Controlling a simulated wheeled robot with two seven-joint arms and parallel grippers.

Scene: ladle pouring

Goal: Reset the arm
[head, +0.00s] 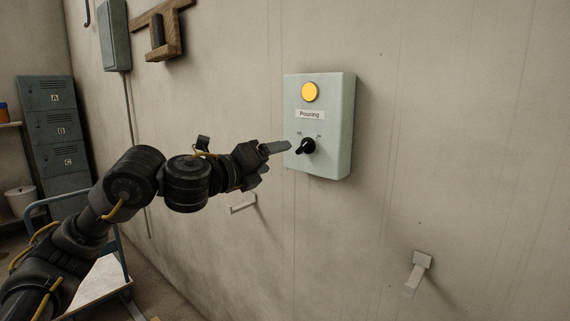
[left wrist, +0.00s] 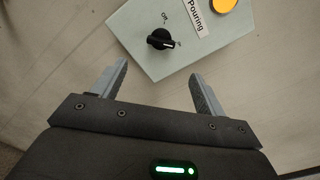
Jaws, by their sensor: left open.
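My left arm reaches in from the left in the head view. Its gripper (head: 277,156) is close to the lower left of a pale green control box on the wall (head: 340,125). In the left wrist view the two fingers (left wrist: 156,88) stand wide apart with nothing between them. The black knob (left wrist: 160,40) lies ahead of the fingertips, apart from them. The knob also shows in the head view (head: 306,147), below the "Pouring" label (head: 310,114) and the yellow-orange light (head: 309,92). My right gripper is not in view.
A blue-framed cart (head: 117,262) stands at the lower left. Grey lockers (head: 50,125) marked A, B and C and a white bucket (head: 20,199) are farther left. Two small brackets stick out of the wall, one at the lower right (head: 421,262). The wall right of the box is bare.

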